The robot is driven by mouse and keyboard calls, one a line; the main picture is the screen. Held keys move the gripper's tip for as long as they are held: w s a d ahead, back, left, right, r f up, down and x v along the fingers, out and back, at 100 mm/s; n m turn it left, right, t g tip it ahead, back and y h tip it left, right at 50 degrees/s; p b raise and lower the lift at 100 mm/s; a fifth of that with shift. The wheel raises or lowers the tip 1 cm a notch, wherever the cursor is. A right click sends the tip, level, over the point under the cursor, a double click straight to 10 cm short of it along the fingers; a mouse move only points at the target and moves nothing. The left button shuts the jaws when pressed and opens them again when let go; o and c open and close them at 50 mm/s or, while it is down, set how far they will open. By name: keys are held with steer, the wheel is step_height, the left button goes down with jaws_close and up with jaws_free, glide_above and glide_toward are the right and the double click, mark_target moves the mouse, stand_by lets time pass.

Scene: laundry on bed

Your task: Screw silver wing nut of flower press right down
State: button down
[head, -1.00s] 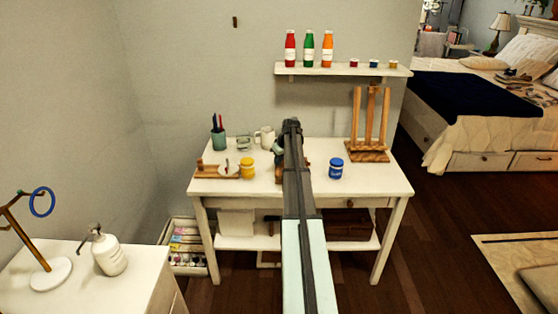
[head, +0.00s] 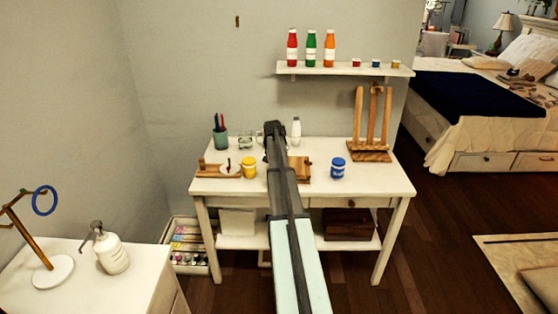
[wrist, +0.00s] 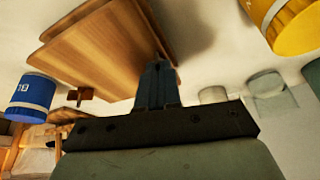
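The wooden flower press (head: 304,168) lies on the white desk, largely hidden behind my arm in the head view. Its flat wooden boards (wrist: 95,55) fill the upper left of the wrist view. I cannot make out the silver wing nut in either view. My gripper's dark fingers (wrist: 158,85) are together, pointing at the right side of the boards in the wrist view. I see nothing between them, and cannot tell whether they touch the press. In the head view the fingers are hidden by the arm.
On the desk (head: 365,188), a yellow jar (head: 249,167) stands left of my arm and a blue jar (head: 338,168) right of the press. An easel (head: 370,125) stands back right. A white bottle (head: 297,131) is behind the press. A shelf (head: 345,69) hangs above.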

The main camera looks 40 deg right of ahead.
steer(key=m, duration=0.1)
steer(key=m+g, duration=0.1)
steer(key=m, duration=0.2)
steer(key=shift+w+g+h, duration=0.25)
steer(key=shift+g+h, duration=0.05)
steer(key=shift+g, duration=0.1)
steer(key=shift+a+m+g, duration=0.1)
steer(key=shift+m+g, duration=0.4)
steer(key=shift+m, duration=1.1)
steer(key=c, duration=1.3)
jaws_free()
steer(key=v, duration=1.3)
steer(key=shift+w+r, duration=0.1)
steer(key=shift+r, duration=0.3)
